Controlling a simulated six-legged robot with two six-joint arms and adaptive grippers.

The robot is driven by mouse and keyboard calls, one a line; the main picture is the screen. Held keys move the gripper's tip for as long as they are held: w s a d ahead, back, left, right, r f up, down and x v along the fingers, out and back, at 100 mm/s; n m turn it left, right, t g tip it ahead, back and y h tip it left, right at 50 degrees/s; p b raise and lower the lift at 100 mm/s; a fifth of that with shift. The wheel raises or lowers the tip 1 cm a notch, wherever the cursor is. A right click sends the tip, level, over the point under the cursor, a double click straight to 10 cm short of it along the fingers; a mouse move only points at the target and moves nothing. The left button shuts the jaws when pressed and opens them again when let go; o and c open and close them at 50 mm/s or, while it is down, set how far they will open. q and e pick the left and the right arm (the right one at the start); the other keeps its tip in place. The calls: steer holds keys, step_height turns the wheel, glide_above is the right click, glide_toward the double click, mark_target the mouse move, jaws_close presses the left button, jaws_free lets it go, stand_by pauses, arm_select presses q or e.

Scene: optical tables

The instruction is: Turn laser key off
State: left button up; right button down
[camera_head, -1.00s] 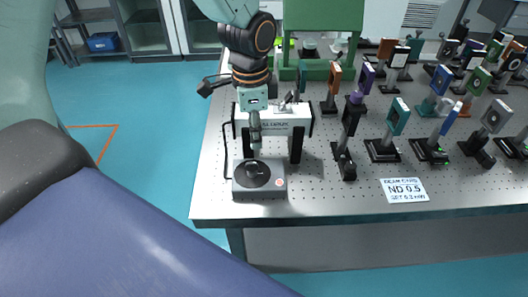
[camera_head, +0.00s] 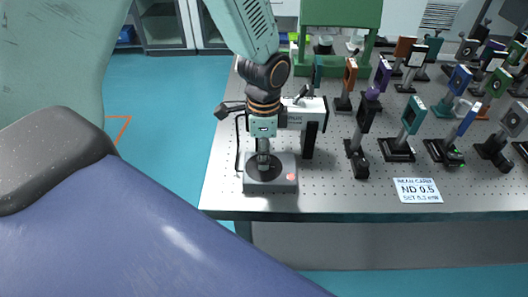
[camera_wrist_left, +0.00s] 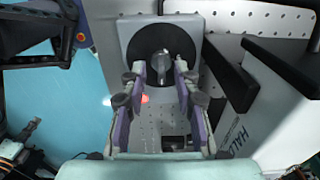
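In the left wrist view the black dial (camera_wrist_left: 193,50) carries a grey key knob (camera_wrist_left: 160,66). My left gripper (camera_head: 263,165) points down over the dial. In the wrist view its two fingers (camera_wrist_left: 160,75) are spread, one on each side of the knob. Whether they touch it I cannot tell. The fingers hide part of the dial in the head view. My right gripper is not in view.
A white laser housing (camera_head: 310,108) on black legs stands just behind the box, partly hidden by my left arm. Several optic mounts (camera_head: 410,125) fill the table to the right. A green stand (camera_head: 342,14) is behind.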

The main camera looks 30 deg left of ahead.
arm_select(q)
steer(key=shift+c, duration=0.4)
steer(key=shift+w+a, duration=0.1)
steer(key=shift+a, duration=0.05)
steer(key=c, duration=0.3)
jaws_close()
